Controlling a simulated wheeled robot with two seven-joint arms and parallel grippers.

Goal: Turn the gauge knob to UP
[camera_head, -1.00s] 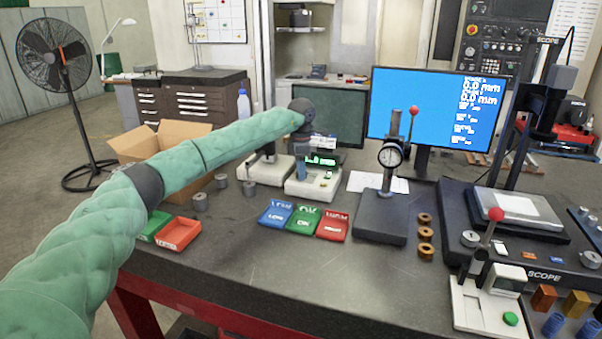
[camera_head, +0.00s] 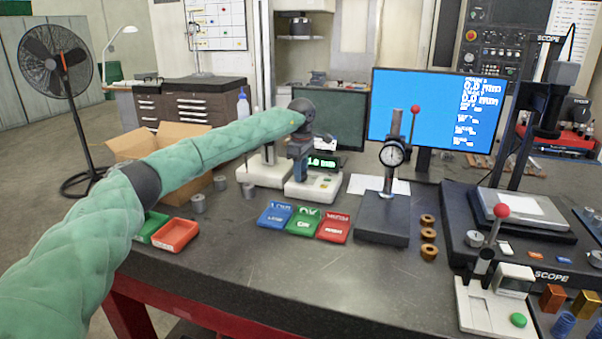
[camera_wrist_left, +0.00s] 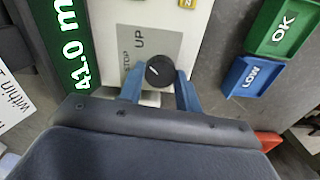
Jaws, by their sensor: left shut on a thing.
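The gauge (camera_head: 312,187) is a white unit with a green-lit display (camera_head: 322,163), standing on the bench left of the monitor. In the left wrist view its display (camera_wrist_left: 75,45) reads 41.0 mm. I cannot tell for sure which word the mark points at. My left gripper (camera_head: 299,176) is over the gauge, its blue fingers (camera_wrist_left: 159,90) shut on the knob from both sides. My right gripper is not in view.
Blue (camera_head: 275,215), green (camera_head: 303,220) and red (camera_head: 333,227) trays lie in front of the gauge. A dial stand (camera_head: 383,218) is to the right. A cardboard box (camera_head: 150,143) and several grey cylinders are left. The front middle of the bench is clear.

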